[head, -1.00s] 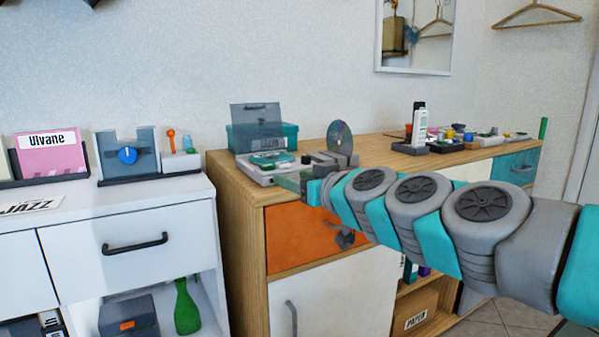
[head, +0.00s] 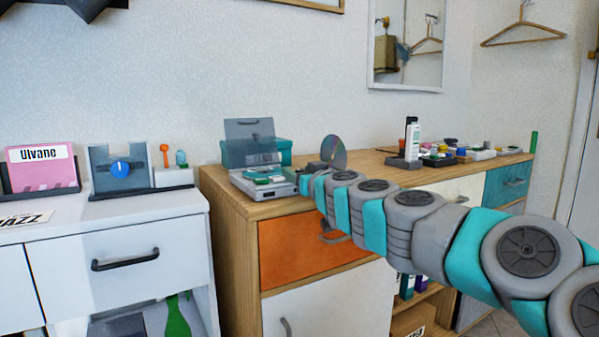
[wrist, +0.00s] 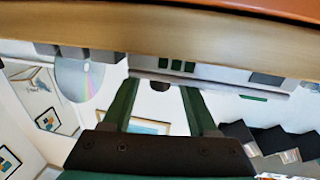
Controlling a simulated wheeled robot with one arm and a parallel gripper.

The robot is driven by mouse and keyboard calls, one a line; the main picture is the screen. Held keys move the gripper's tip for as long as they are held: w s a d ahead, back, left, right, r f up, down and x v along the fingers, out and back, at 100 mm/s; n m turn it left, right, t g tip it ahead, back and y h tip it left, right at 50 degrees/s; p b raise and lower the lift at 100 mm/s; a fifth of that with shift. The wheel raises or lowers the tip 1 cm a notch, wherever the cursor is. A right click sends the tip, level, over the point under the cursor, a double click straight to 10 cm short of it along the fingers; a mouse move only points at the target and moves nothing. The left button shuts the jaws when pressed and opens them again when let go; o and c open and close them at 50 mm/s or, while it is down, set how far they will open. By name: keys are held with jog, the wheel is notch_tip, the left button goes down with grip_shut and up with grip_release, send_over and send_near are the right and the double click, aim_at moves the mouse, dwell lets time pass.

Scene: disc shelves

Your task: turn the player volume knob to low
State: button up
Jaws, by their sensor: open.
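The player (head: 268,190) is a low grey box at the left end of the wooden dresser, with a raised grey lid behind it. In the wrist view, which looks upside down, the player's front edge (wrist: 222,83) shows under the dresser top. In the head view my wrist is at the player's right front corner, and the fingertips are mostly hidden there.
The wooden dresser (head: 228,205) has an orange drawer (head: 290,250) below the player. A shiny disc (head: 333,152) stands upright to the player's right. Small items crowd the dresser's right end.

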jog(key=shift+w, duration=0.2)
jog(key=shift+a, duration=0.1)
grip_shut()
dwell(0.5)
